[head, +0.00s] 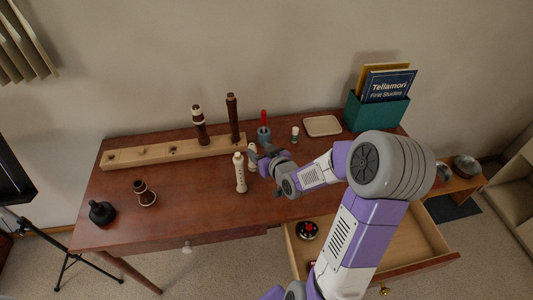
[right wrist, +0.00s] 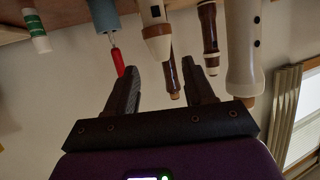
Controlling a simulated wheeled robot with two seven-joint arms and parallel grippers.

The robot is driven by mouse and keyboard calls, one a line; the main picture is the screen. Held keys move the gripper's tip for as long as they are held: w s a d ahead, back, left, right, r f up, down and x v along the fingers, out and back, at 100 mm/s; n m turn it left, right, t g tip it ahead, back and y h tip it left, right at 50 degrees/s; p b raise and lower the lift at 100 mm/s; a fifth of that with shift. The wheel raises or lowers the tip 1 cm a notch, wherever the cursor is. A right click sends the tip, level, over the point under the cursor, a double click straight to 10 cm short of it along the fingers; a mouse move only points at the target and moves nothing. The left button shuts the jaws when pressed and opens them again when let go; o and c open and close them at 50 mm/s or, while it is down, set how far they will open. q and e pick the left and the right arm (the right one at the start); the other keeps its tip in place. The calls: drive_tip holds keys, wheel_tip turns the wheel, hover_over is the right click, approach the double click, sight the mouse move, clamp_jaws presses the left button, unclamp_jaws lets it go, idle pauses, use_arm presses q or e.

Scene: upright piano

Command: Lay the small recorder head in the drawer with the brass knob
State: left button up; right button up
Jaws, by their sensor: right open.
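The small recorder head, a short cream piece (head: 252,157), stands on the table beside my right gripper (head: 262,154). In the right wrist view, which looks upside down, a cream piece with a dark window and brown band (right wrist: 155,32) shows just beyond the gap of my right gripper (right wrist: 160,68). The jaws are open, and I cannot tell whether they touch it. A taller cream recorder part (head: 240,174) stands in front and to the left; it also shows in the right wrist view (right wrist: 244,45). The drawer with the brass knob (head: 385,291) is pulled open at the right (head: 420,232). My left gripper is out of view.
A blue cup (head: 264,134) with a red-handled tool and a green-and-white tube (head: 295,134) stand close by. A wooden rack (head: 155,153) bears dark recorder parts (head: 233,118). A black-and-red round thing (head: 307,230) lies in the drawer's left; its right is bare. The white-knobbed drawer (head: 187,247) is shut.

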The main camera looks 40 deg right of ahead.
drive_tip(key=v, duration=0.4)
drive_tip(key=shift+s+r+p, duration=0.1)
drive_tip(key=shift+s+p, duration=0.15)
drive_tip(key=shift+p, duration=0.15)
